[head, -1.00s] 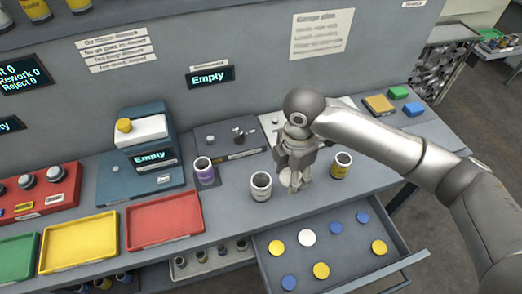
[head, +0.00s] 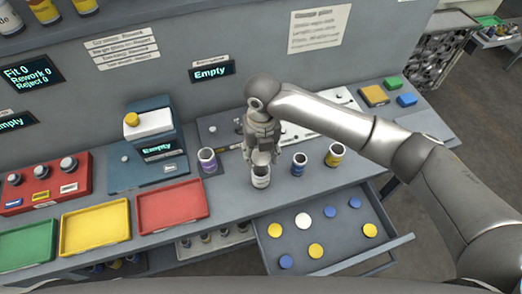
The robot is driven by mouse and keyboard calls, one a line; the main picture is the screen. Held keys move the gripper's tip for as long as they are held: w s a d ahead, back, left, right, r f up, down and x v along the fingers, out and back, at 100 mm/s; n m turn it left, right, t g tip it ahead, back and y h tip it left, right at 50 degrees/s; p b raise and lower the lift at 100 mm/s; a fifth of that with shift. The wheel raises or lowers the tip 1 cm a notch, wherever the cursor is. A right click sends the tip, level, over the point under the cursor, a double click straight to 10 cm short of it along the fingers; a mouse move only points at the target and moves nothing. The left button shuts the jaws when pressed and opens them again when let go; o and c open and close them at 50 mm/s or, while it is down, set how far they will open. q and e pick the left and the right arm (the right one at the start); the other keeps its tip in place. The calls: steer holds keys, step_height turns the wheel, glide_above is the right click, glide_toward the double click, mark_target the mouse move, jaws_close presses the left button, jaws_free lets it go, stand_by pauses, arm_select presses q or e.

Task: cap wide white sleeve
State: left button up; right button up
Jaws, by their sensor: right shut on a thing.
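A white sleeve (head: 261,180) stands upright on the bench, near its front edge. My right gripper (head: 262,153) is directly above it, pointing down, shut on a pale white cap (head: 262,159) at the sleeve's mouth. I cannot tell whether the cap is seated or just above the rim; the fingers partly hide it. Another white cap (head: 303,220) lies in the open drawer (head: 342,232). My left gripper is not in view.
Yellow and blue caps lie in the drawer. A red tray (head: 172,207) is on the left.

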steer(key=shift+f+b, duration=2.4)
steer(key=shift+f, duration=0.7)
steer(key=shift+s+f, duration=0.1)
steer(key=o, duration=0.8)
steer(key=shift+o, duration=0.2)
step_height(320, 180, up, 12)
steer(key=shift+d+r, duration=0.1)
